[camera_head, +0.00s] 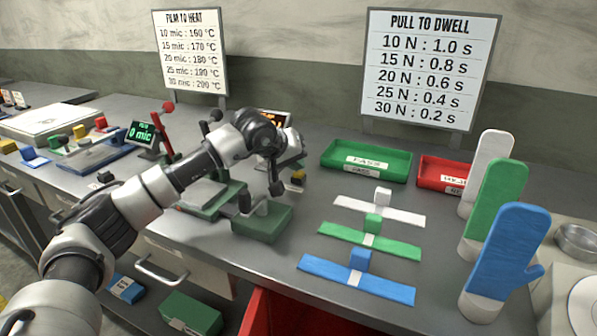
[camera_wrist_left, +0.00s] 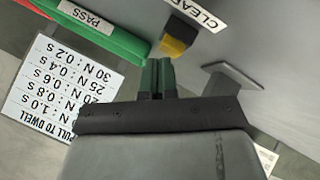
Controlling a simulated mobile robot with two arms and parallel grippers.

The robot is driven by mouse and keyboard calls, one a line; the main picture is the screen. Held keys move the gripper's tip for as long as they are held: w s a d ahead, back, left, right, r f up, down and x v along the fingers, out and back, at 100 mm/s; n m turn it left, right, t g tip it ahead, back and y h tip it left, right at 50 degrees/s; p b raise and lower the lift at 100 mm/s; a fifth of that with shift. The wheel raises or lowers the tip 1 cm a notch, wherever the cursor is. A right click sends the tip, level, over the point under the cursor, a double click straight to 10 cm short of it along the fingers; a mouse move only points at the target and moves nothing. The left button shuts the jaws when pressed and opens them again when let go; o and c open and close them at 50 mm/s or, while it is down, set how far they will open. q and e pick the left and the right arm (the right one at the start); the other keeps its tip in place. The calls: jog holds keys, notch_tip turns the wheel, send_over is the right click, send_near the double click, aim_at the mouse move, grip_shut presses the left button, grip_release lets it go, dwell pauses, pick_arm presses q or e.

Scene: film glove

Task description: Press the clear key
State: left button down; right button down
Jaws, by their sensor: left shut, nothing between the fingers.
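The clear key is a small yellow block with a dark top in the left wrist view (camera_wrist_left: 175,47), beside a white label reading "CLEAR" (camera_wrist_left: 195,12). In the head view a small yellow piece (camera_head: 298,178) shows just right of my gripper. My left gripper (camera_head: 276,189) points down over the bench in front of the display. In the left wrist view its fingers (camera_wrist_left: 158,78) are together and empty, close to the key; I cannot tell whether they touch it. My right gripper is in neither view.
A green tray (camera_head: 367,161) labelled "PASS" and a red tray (camera_head: 440,174) stand to the right. White, green and blue strips with blocks lie in front, and three glove forms (camera_head: 505,262) stand at right. A small display (camera_head: 274,119) is partly hidden behind my arm.

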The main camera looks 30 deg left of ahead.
pick_arm(q)
jog(key=shift+s+f, duration=0.1)
jog(key=shift+f, duration=0.4)
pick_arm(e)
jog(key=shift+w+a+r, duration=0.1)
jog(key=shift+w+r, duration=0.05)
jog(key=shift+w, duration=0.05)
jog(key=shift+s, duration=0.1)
pick_arm(q)
jog(key=shift+r, duration=0.15)
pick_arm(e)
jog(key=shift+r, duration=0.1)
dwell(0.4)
